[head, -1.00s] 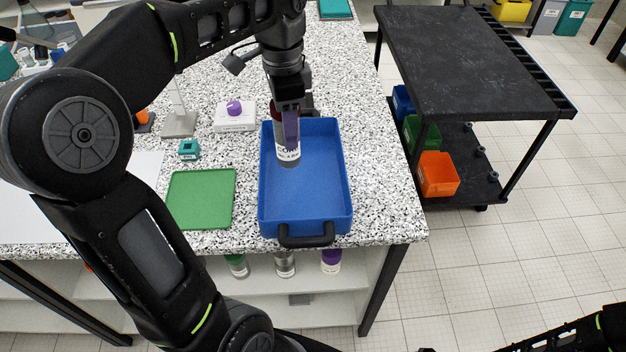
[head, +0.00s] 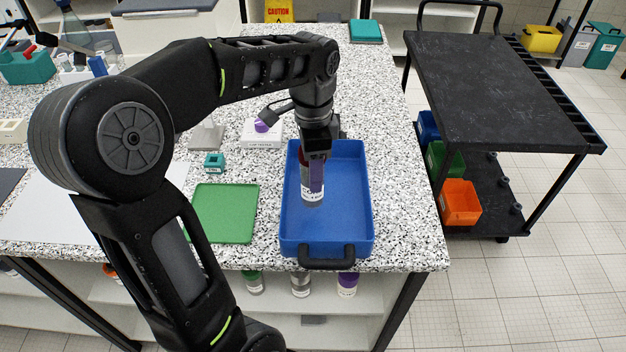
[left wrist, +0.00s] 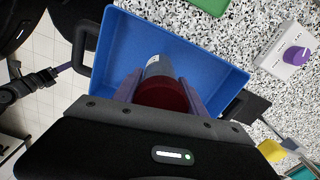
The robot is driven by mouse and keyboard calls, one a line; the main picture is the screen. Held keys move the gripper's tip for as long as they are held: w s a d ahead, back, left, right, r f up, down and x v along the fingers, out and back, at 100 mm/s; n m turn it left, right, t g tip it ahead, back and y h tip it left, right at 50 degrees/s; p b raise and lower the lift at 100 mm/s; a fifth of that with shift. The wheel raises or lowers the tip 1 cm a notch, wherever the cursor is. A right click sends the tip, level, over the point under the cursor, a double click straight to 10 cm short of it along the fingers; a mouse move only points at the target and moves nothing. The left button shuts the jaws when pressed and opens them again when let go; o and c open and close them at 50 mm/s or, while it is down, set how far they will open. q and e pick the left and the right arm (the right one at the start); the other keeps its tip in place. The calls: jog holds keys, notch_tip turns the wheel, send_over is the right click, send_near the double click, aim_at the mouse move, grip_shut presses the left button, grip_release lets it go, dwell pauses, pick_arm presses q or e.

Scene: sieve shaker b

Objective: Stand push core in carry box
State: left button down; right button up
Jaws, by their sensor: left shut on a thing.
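The push core (head: 312,190) is a grey tube with a white label and a dark red top. My left gripper (head: 314,163) is shut on its upper part and holds it upright inside the outline of the blue carry box (head: 345,241). In the left wrist view the red top (left wrist: 162,96) is between the two fingers, with the grey tube (left wrist: 158,66) beyond it. The carry box also shows in that view (left wrist: 205,60), and I see nothing else in it. I cannot tell whether the tube's lower end touches the box floor.
A green tray (head: 225,213) lies left of the box. A small teal block (head: 214,160) and a white device with a purple knob (head: 262,125) stand behind it. A black cart (head: 490,90) stands to the right across a floor gap.

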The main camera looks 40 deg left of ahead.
pick_arm(q)
notch_tip(320, 180, down, 3)
jog(key=shift+f, duration=0.35)
jog(key=shift+f, duration=0.1)
jog(key=c, duration=0.6)
grip_release()
jog(key=shift+c, duration=0.2)
